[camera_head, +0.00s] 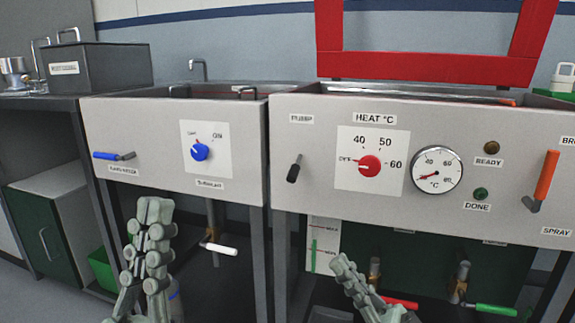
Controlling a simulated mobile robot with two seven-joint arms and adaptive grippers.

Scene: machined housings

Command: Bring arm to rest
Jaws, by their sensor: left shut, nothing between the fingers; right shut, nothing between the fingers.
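My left gripper (153,212) points up at the lower left, in front of the left sink unit's legs. It is shut and empty. My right gripper (344,266) shows at the bottom centre, in front of the space under the right unit. It is also shut and empty. Both appear apart from the panels. Most of both arms is out of the frame.
The left panel (120,135) has a blue knob (200,152) and a blue lever (106,155). The right panel has a red heat knob (369,166), a gauge (436,170) and an orange lever (545,176). Valve handles, one white (220,249), hang below. A green bin (103,269) stands left.

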